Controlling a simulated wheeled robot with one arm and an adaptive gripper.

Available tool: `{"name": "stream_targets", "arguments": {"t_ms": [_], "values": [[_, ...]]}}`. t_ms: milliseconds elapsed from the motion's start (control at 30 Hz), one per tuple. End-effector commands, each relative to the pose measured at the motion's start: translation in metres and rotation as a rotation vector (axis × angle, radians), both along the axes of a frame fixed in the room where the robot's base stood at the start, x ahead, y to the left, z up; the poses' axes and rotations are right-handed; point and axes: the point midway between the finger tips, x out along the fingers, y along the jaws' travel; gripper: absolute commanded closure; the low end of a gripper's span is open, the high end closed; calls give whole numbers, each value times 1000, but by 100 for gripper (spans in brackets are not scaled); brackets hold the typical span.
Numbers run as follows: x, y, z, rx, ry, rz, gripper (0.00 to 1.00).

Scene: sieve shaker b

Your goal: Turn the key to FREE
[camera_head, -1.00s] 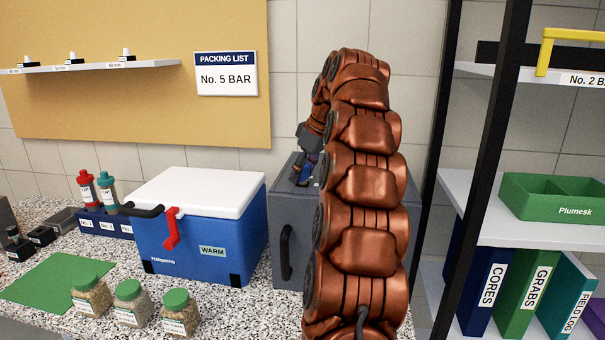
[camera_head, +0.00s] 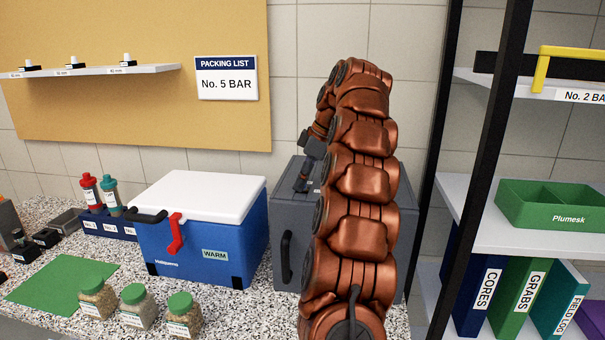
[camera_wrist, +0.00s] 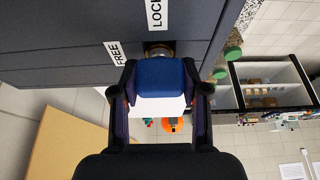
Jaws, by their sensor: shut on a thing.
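The key's blue head (camera_wrist: 159,74) sits between my gripper's two fingers (camera_wrist: 160,90) in the wrist view, with the fingers shut on it. A brass-coloured lock part (camera_wrist: 158,48) shows just beyond it on the dark grey surface of the cabinet. A FREE label (camera_wrist: 115,53) lies to the left of the lock and a LOCK label (camera_wrist: 155,14), partly cut off, lies straight above it. In the head view my gripper (camera_head: 301,184) is at the top of the grey cabinet (camera_head: 284,210). The key is not clear there, and which label it points to cannot be told.
A blue cooler (camera_head: 190,250) with a white lid stands left of the cabinet. Several green-lidded jars (camera_head: 138,308) stand in front of it. A black-posted shelf (camera_head: 480,180) rises close on the right. The tiled wall (camera_head: 340,20) is behind.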

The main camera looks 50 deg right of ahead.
Motion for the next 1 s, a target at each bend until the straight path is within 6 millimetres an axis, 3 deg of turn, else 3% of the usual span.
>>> {"name": "stream_targets", "arguments": {"t_ms": [500,1000], "values": [[0,0,2,0,0,139,88],[0,0,2,-1,0,166,88]]}}
